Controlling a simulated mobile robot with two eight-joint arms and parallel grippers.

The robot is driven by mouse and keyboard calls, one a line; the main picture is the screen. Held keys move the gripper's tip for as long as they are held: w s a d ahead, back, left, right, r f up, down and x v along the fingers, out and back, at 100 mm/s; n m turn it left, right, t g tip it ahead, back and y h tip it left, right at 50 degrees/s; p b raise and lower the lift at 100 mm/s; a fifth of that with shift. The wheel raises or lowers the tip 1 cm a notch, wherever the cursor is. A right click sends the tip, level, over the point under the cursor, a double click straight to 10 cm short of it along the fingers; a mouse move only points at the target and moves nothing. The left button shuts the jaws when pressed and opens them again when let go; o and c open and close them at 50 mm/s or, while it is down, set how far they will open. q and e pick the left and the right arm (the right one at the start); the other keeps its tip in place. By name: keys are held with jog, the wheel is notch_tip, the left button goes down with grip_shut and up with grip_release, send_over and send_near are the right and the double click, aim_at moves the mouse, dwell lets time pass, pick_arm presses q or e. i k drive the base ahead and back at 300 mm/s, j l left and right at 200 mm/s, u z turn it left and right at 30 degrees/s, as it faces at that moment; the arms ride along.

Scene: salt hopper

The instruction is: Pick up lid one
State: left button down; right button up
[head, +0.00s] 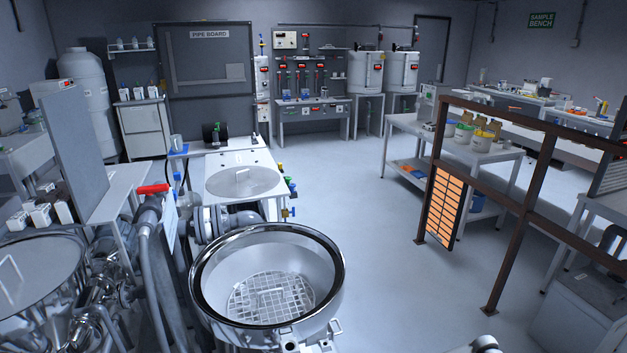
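A round flat grey lid (243,181) with a small bar handle lies on a white bench just behind the open hopper. A second round lid (38,272) with an upright handle sits at the far left, partly cut off by the picture edge. No marking shows which of them is lid one. The steel hopper (335,292) stands open at the bottom middle, with a dark rim seal and a grid (270,300) inside. Neither gripper can be made out in the head view.
Pipes and a valve with a red handle (153,189) stand left of the hopper. A brown railing (519,210) stands on the right, before a table with tubs (463,133). The floor (385,240) between hopper and railing is clear. A small metal part (486,344) shows at the bottom edge.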

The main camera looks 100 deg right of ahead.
aim_at(246, 182)
jog(key=z, duration=3.35)
jog(key=l+z, duration=0.1)
jog(key=z, duration=0.35)
jog(key=l+z, duration=0.1)
jog(key=z, duration=0.35)
jog(key=l+z, duration=0.1)
jog(key=z, duration=0.35)
jog(key=i+l+u, duration=0.1)
jog(key=l, duration=0.25)
jog(key=i+l, duration=0.2)
jog(key=l, duration=0.15)
jog(key=i+l+u, duration=0.15)
jog(key=l, duration=0.2)
jog(key=i+l+u, duration=0.2)
jog(key=i, duration=0.2)
jog(key=i+l+u, duration=0.15)
jog(key=i, duration=0.3)
jog(key=i+l+u, duration=0.2)
jog(key=i, duration=0.2)
jog(key=i+u, duration=0.35)
jog(key=i, duration=0.4)
jog(key=i+l+u, duration=0.15)
jog(key=i+u, duration=0.15)
jog(key=i, duration=0.45)
jog(key=i+u, duration=0.35)
jog(key=i, duration=0.4)
jog(key=i+l+u, duration=0.1)
jog(key=i+u, duration=0.25)
jog(key=i, duration=0.45)
